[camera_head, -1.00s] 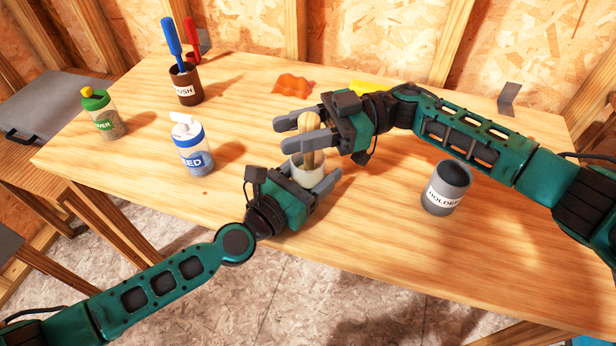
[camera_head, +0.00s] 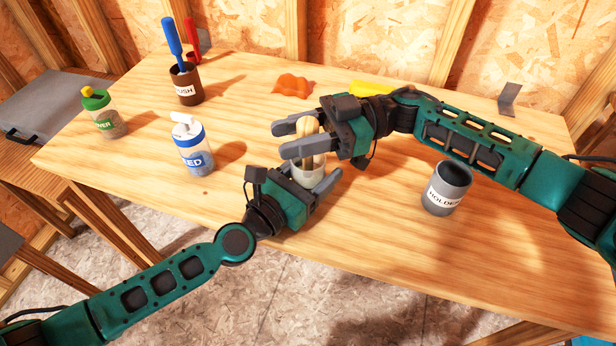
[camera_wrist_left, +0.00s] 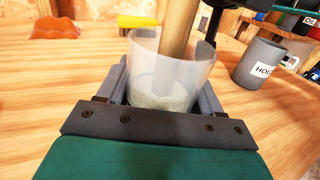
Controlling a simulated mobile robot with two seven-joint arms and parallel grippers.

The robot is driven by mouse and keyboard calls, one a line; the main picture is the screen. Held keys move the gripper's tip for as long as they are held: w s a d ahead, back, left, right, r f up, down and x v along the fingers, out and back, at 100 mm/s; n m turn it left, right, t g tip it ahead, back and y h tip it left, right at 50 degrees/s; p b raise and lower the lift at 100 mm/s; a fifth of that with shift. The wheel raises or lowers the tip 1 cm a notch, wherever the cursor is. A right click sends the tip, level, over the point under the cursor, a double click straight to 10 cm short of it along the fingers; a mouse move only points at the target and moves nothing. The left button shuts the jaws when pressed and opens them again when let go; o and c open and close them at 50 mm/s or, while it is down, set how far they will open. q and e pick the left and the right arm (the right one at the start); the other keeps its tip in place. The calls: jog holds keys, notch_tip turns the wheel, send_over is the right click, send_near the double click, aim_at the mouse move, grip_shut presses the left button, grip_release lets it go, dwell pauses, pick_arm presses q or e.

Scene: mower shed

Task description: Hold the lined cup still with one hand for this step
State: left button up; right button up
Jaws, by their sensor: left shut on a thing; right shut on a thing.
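The lined cup (camera_head: 309,174) is a small, pale, see-through cup near the table's front edge. In the left wrist view the cup (camera_wrist_left: 148,62) appears upright, with pale grainy stuff in its lower part; I cannot make out lines on it. My left gripper (camera_head: 309,178) is shut on the cup, one finger on each side. My right gripper (camera_head: 285,140) is above the cup, shut on a wooden stick-like tool (camera_head: 308,126). The tool (camera_wrist_left: 178,28) reaches down into the cup. The right gripper's fingers hide part of the tool and cup rim.
A grey holder (camera_head: 446,188) stands to the right. A blue-capped bottle (camera_head: 192,148), a green-lidded bottle (camera_head: 105,115) and a brown brush cup (camera_head: 185,86) stand to the left. An orange piece (camera_head: 293,85) and a yellow piece (camera_head: 370,88) lie behind. The right front tabletop is clear.

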dwell(0.3)
notch_tip(320, 180, up, 10)
jog(key=shift+r, duration=0.15)
dwell(0.9)
jog(key=shift+r, duration=0.1)
dwell(0.3)
notch_tip(320, 180, up, 4)
jog(key=shift+f, duration=0.1)
dwell(0.4)
pick_arm(q)
jog(key=o, duration=1.2)
jog(key=v, duration=1.2)
